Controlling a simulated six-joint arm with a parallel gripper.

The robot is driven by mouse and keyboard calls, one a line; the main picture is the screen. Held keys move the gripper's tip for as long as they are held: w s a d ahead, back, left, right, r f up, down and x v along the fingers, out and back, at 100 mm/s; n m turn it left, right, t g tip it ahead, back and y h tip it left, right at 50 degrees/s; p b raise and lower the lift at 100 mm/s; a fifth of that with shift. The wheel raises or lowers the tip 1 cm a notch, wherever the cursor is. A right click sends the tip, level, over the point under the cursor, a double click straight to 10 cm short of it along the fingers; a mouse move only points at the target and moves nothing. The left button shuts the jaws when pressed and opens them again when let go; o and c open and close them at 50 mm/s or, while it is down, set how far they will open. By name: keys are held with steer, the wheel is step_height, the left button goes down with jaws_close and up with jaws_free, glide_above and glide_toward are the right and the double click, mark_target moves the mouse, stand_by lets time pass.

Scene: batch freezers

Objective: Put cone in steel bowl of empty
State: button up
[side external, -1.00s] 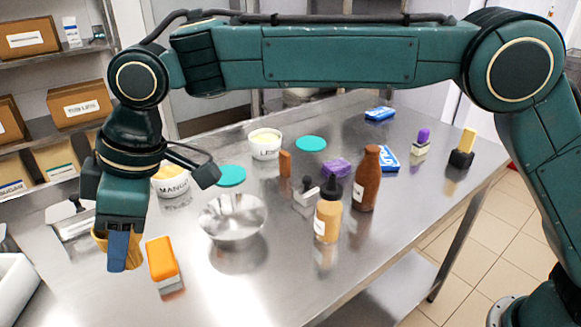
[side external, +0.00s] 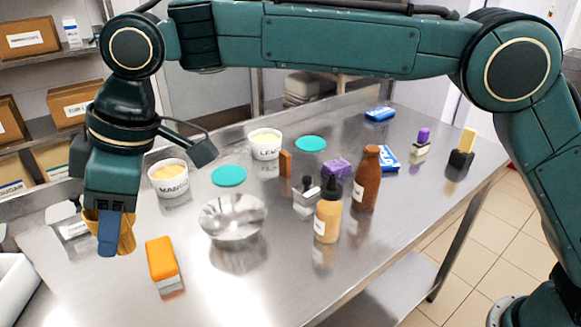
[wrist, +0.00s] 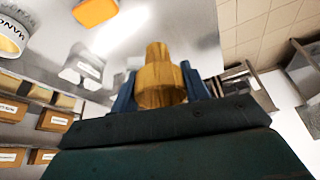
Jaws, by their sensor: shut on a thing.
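My gripper (side external: 109,232) is shut on the tan cone (side external: 126,236) and holds it above the left end of the steel table. In the wrist view the cone (wrist: 160,78) sits between the blue fingers, partly hidden by the gripper body. The steel bowl (side external: 232,218) stands to the right of my gripper, beyond an orange block. No contents show in it.
An orange block (side external: 162,260) lies between my gripper and the bowl. A mango tub (side external: 168,180) and a lemon tub (side external: 265,145) stand behind, with teal discs (side external: 229,176) nearby. A sauce bottle (side external: 328,212) and a brown bottle (side external: 367,180) stand right of the bowl.

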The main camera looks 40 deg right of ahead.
steer(key=w+d, duration=0.6)
steer(key=d, duration=0.4)
steer(key=w+d+m, duration=0.1)
steer(key=w+d, duration=0.5)
steer(key=d, duration=0.4)
steer(key=shift+r+t, duration=0.3)
steer(key=shift+r, duration=0.05)
steer(key=shift+f, duration=0.1)
glide_toward(226, 235)
steer(key=shift+w+a+r, duration=0.15)
steer(key=shift+w+a, duration=0.05)
steer(key=shift+a, duration=0.2)
steer(key=shift+w+a+r, duration=0.15)
steer(key=shift+w+a, duration=0.05)
steer(key=shift+a, duration=0.2)
steer(key=shift+f, duration=2.15)
steer(key=shift+f, duration=0.1)
